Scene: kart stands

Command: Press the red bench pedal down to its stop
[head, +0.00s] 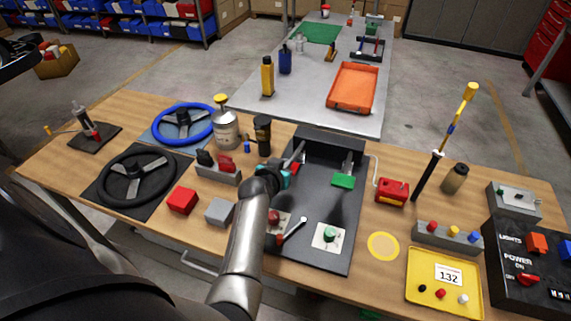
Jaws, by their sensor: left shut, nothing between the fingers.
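The red bench pedal (295,167) is on the left side of the black pedal unit (318,205). Only a small red part and its metal arm show; my left gripper hides the rest. My left gripper (285,177), with teal parts, is shut and empty, right at the red pedal. I cannot tell whether it touches the pedal or how far the pedal is down. A green pedal (343,181) hangs to the right in the same unit. My right gripper is not in view.
A red switch (275,239) with a lever and a green knob (330,235) sit on the unit's front. A red block (183,201) and grey block (220,211) stand left. A red box (392,192) stands right. A black canister (263,135) stands behind.

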